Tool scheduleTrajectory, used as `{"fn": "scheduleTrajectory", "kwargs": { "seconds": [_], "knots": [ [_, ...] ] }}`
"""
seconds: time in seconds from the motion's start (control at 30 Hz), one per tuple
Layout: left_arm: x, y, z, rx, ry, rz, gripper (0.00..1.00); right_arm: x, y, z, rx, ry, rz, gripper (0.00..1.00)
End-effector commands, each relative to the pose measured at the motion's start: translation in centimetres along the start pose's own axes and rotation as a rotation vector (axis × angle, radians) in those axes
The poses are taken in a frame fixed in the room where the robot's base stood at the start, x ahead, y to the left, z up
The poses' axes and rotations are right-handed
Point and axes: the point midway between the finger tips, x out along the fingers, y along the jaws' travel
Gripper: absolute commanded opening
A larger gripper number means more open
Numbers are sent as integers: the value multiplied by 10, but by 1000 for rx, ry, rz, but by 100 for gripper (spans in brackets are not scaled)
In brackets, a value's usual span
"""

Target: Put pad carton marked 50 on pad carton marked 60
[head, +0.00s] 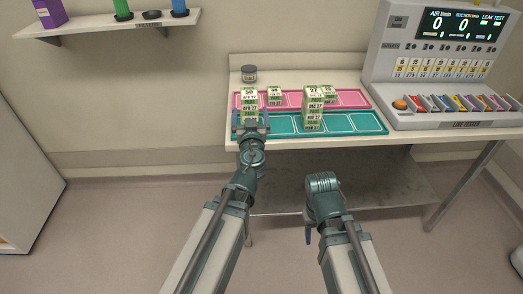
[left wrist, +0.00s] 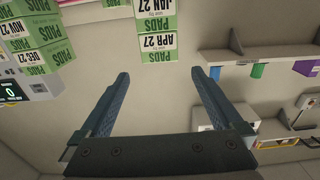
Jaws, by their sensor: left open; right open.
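The pad carton marked 50 (head: 249,92) is green and white and tops a stack at the left of the trays. A carton dated APR 27 shows in this stack, and the stack also shows in the left wrist view (left wrist: 157,48). My left gripper (head: 250,124) is open and empty, just in front of the stack, its fingers (left wrist: 160,74) apart from the cartons. I cannot read a 60 on any carton; the small cartons behind (head: 274,92) and at the right (head: 330,92) are too small to read surely. My right gripper (head: 321,182) is open, low before the table.
A taller stack topped by a carton marked 27 (head: 313,92) stands right of centre. The teal tray (head: 352,123) and pink tray (head: 350,97) have free compartments. A dark jar (head: 249,74) stands behind, and a test console (head: 445,50) stands at the right.

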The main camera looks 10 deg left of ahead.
Motion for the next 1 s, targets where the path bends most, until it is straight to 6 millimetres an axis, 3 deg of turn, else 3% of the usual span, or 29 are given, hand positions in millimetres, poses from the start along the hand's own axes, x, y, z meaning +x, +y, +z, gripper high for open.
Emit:
{"fn": "scheduleTrajectory", "kwargs": {
  "seconds": [0.17, 0.27, 0.33, 0.5, 0.63, 0.8, 0.9, 1.0],
  "knots": [
    [-4, -6, 9, 12, -42, -61, 100, 0, 0, 0, 0, 0, 0, 50],
    [-16, -18, 35, 47, -163, -165, 100, 0, 0, 0, 0, 0, 0, 50],
    [-33, -23, 65, 93, -314, -229, 100, 0, 0, 0, 0, 0, 0, 50],
    [-105, -8, 151, 260, -810, -209, 100, 0, 0, 0, 0, 0, 0, 50],
    [-174, 20, 195, 395, -1162, -27, 100, 0, 0, 0, 0, 0, 0, 50],
    [-245, 50, 216, 518, -1442, 248, 100, 0, 0, 0, 0, 0, 0, 50],
    [-267, 58, 218, 552, -1516, 350, 100, 0, 0, 0, 0, 0, 0, 50],
    [-276, 61, 219, 566, -1543, 393, 100, 0, 0, 0, 0, 0, 0, 50]
  ]
}}
